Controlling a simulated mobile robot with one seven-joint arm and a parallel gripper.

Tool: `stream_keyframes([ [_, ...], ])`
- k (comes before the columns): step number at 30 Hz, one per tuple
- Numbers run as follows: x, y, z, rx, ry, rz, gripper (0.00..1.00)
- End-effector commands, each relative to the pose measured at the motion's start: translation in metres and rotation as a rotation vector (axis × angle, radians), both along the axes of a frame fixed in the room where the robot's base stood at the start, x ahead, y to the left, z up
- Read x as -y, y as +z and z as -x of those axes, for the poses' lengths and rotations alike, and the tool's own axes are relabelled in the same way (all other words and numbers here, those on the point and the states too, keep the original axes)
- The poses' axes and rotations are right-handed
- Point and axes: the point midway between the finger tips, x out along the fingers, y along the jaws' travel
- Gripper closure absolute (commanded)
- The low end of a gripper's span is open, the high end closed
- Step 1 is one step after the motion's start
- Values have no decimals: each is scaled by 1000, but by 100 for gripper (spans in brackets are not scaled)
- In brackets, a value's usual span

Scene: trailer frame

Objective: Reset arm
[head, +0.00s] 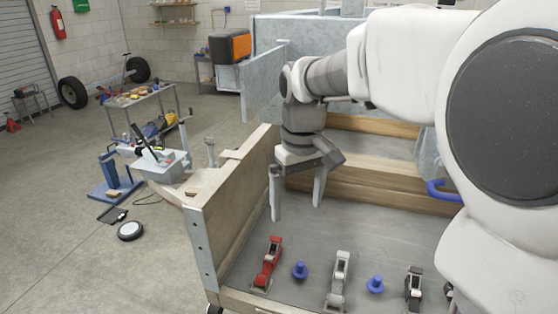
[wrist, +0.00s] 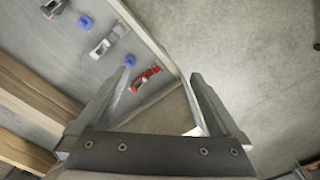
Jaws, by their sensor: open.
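My gripper (head: 297,198) hangs from my white arm above the grey trailer bed (head: 375,226) in the head view, close to the wooden side panel. Its two fingers point down, are spread apart and have nothing between them. In the wrist view my gripper (wrist: 160,92) is also open and empty, over the side panel's edge, with the bed on the left and concrete floor on the right. A red clamp (head: 268,262) stands on the bed in front of the gripper and apart from it; it also shows in the wrist view (wrist: 146,78).
Blue knobs (head: 300,270) (head: 375,284), a white clamp (head: 339,278) and a black-and-white clamp (head: 414,288) line the bed's near end. The wooden side panel (head: 232,205) borders the bed on the left. Wooden beams (head: 385,185) lie behind. Open floor (head: 60,220) is at left.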

Motion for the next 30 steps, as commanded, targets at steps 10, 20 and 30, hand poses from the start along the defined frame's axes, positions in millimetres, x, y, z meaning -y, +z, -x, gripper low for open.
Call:
stream_keyframes([
  [10,30,28,63,173,-137,-29,0],
  [20,55,27,135,375,-298,-63,0],
  [30,64,14,166,479,-380,-81,0],
])
